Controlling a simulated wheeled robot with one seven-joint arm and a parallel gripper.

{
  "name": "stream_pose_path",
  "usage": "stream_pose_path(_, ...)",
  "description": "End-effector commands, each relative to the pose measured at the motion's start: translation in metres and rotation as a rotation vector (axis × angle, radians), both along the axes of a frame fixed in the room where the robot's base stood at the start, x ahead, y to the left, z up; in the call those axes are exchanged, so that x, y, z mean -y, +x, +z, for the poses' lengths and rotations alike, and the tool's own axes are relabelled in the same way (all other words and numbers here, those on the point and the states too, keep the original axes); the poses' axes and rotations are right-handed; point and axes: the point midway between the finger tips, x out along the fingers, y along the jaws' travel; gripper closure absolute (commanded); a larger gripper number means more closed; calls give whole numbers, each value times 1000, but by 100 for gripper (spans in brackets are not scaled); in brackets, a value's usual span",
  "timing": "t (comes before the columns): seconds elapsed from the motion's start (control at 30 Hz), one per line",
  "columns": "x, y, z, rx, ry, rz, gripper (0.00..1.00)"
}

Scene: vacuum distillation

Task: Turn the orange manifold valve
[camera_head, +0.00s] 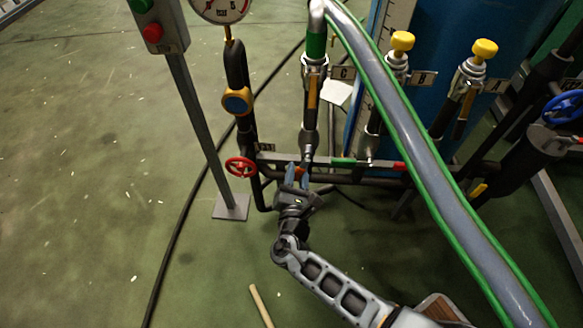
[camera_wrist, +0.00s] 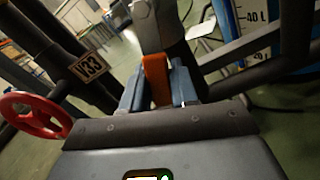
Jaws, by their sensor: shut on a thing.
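The orange manifold valve handle (camera_wrist: 157,80) sits between the two blue-grey fingers of my gripper (camera_wrist: 158,88) in the wrist view. The gripper is shut on it, with a finger against each side. The handle hangs below a grey metal fitting (camera_wrist: 153,28). In the head view my gripper (camera_head: 297,178) reaches up to the low manifold pipe, below the left hose line. Only a little orange (camera_head: 299,171) shows there between the fingers, which hide most of the handle.
A red handwheel (camera_head: 241,167) is close on the left, by the V33 tag (camera_wrist: 90,66). A thick green-edged hose (camera_head: 420,150) crosses the right side. Green floor (camera_head: 90,180) is open at left.

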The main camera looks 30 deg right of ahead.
Motion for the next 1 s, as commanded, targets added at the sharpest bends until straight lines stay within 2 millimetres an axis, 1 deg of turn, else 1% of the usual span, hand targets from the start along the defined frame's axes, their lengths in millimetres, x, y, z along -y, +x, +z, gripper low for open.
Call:
stream_pose_path(0.2, 8, -7, -3, -92, -122, 1, 100)
stream_pose_path(0.4, 12, -10, -4, -145, -195, 2, 100)
stream_pose_path(0.67, 15, -12, -5, -173, -234, 2, 100)
stream_pose_path(1.0, 15, -12, -6, -175, -237, 2, 100)
